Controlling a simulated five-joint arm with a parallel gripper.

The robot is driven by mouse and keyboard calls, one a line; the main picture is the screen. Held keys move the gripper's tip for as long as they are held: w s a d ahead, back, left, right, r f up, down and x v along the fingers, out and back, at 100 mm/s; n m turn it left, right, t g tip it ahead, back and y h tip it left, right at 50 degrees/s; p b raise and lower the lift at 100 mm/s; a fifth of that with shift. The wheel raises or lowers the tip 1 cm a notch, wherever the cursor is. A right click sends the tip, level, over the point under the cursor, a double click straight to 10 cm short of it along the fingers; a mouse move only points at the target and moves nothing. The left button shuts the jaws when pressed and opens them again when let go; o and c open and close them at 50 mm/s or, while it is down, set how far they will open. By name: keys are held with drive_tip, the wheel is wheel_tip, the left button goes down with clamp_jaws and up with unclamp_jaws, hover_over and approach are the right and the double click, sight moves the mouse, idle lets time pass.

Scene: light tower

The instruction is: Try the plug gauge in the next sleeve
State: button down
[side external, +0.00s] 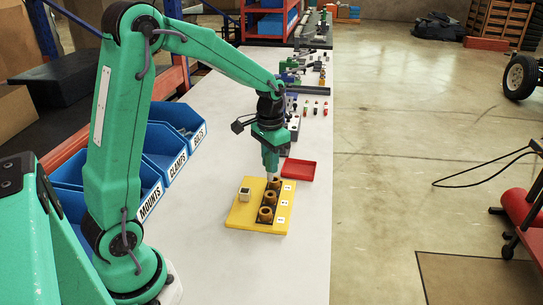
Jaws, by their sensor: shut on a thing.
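A yellow plate (242,219) lies on the pale bench and carries a row of three brown sleeves. The near sleeve (265,214), the middle sleeve (268,198) and the far sleeve (276,183) stand upright, each beside a small white label. My gripper (270,172) points down at the far sleeve and is shut on the plug gauge. The gauge is mostly hidden by the fingers; only a small pale bit shows beneath them. I cannot tell whether its tip is inside the far sleeve or just above it.
A small pale block with a dark top (244,193) sits on the plate's left side. A red tray (299,169) lies just behind the plate. Blue bins (166,158) line the bench's left edge. Small parts and tools stand farther back. The bench in front is clear.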

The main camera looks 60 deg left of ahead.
sight(270, 180)
drive_tip(key=shift+f, duration=0.15)
drive_tip(key=shift+f, duration=1.95)
drive_tip(key=shift+f, duration=0.55)
idle(0.9)
drive_tip(key=shift+r, duration=1.65)
idle(0.8)
